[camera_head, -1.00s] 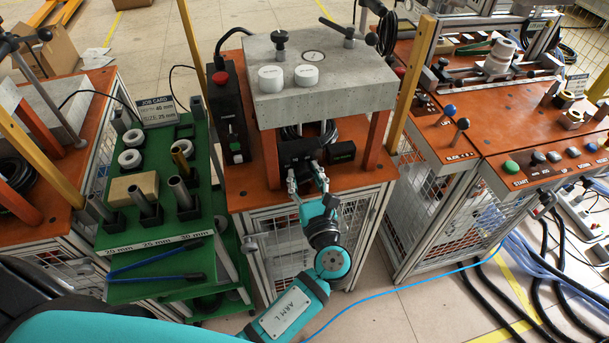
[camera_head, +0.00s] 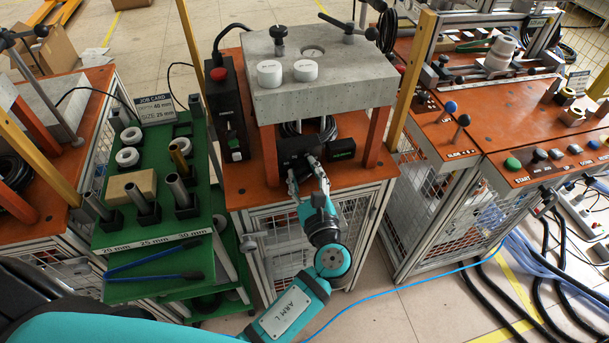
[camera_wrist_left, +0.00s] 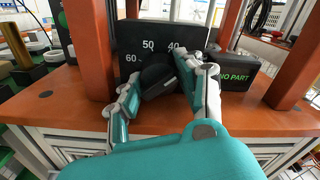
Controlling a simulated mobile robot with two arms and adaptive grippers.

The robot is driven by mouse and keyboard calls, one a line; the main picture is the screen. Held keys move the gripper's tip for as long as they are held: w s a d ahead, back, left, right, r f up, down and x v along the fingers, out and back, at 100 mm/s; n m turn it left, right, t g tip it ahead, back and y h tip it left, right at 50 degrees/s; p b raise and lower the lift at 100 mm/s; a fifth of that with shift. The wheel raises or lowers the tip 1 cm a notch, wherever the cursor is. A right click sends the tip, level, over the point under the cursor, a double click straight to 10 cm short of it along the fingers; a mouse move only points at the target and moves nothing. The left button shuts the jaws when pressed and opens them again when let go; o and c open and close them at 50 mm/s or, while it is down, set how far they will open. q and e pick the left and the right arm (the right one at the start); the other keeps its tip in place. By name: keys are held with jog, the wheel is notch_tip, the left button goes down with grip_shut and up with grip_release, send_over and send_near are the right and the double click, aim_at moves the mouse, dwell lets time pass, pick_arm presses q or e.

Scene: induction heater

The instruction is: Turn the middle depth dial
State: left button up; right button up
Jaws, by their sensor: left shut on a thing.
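The middle depth dial (camera_wrist_left: 157,78) is a dark round knob on a black panel (camera_wrist_left: 133,37) with white marks 60, 50 and 40. The panel also shows in the head view, under the grey block (camera_head: 345,95). My left gripper (camera_wrist_left: 157,88) is shut on the dial, with one finger on each side of it. In the head view my left gripper (camera_head: 308,178) reaches in from the front of the orange table. The fingers hide part of the dial and its lower marks. My right gripper is in neither view.
Orange posts (camera_head: 375,138) stand on both sides of the panel. A small black box (camera_wrist_left: 232,72) reading "NO PART" stands to its right. A black control box (camera_head: 228,120) is at the left. A green cart (camera_head: 160,262) holds a job card (camera_head: 155,108) reading 40 mm depth, 25 mm size.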

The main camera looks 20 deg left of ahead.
pick_arm(q)
jog(key=shift+n+b, duration=0.5)
jog(key=shift+n, duration=0.8)
jog(key=o, duration=1.1)
jog(key=shift+o, duration=0.2)
